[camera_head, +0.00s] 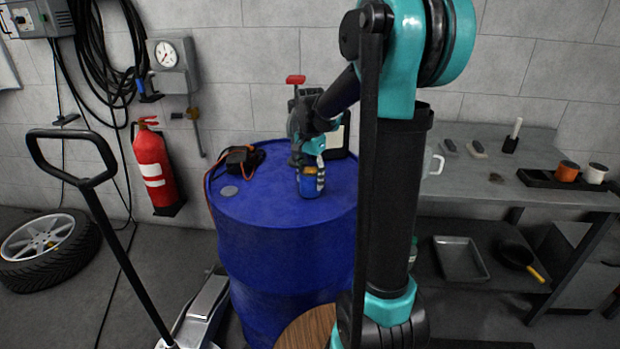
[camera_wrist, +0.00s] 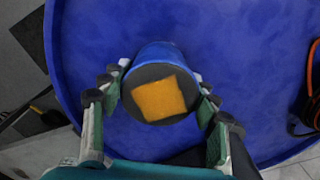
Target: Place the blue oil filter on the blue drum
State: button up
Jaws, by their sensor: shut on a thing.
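The blue oil filter (camera_head: 311,184) is upright over the top of the blue drum (camera_head: 262,207), towards the drum's right side. I cannot tell whether its base touches the drum top. In the wrist view the filter (camera_wrist: 160,97) shows its dark round end with an orange-yellow square patch. My gripper (camera_head: 312,166) comes down on the filter from above. In the wrist view its two fingers (camera_wrist: 158,100) are closed on the filter's left and right sides. The drum's top (camera_wrist: 240,50) fills most of the wrist view behind it.
A black device with an orange cable (camera_head: 240,160) lies on the drum's back left. A dark framed object (camera_head: 338,137) stands behind my gripper. A grey workbench (camera_head: 490,180) is at right. The drum's front top is clear.

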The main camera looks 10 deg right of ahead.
jog(key=o, duration=1.4)
notch_tip(320, 180, up, 12)
jog(key=shift+r, duration=0.1)
